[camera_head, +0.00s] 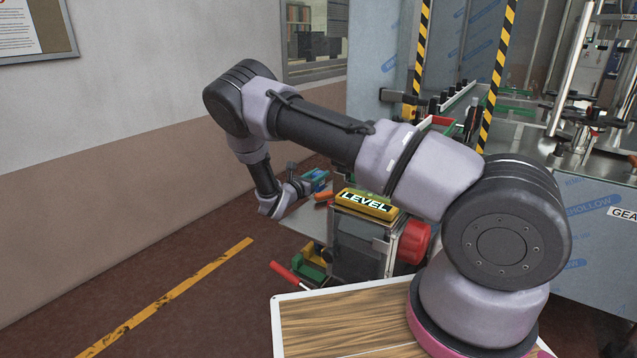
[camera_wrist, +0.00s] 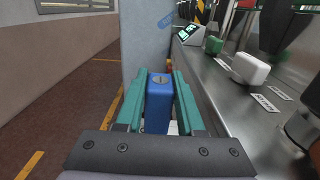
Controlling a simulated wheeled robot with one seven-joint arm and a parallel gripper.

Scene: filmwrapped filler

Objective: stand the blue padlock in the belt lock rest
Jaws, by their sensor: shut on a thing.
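The blue padlock (camera_wrist: 158,105) is between the two teal fingers of my gripper (camera_wrist: 160,78) in the wrist view. The padlock's lower part is hidden by the gripper body. In the head view my gripper (camera_head: 316,181) is small and far off, past the yellow LEVEL box; a blue-teal patch shows at its end. I cannot make out the belt lock rest for certain in either view.
A metal bench (camera_wrist: 232,100) runs along the right of the wrist view, bearing a white block (camera_wrist: 250,69), a green block (camera_wrist: 213,45) and small labels. A grey panel (camera_wrist: 146,42) stands ahead. In the head view a yellow LEVEL box (camera_head: 366,204) stands near my arm.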

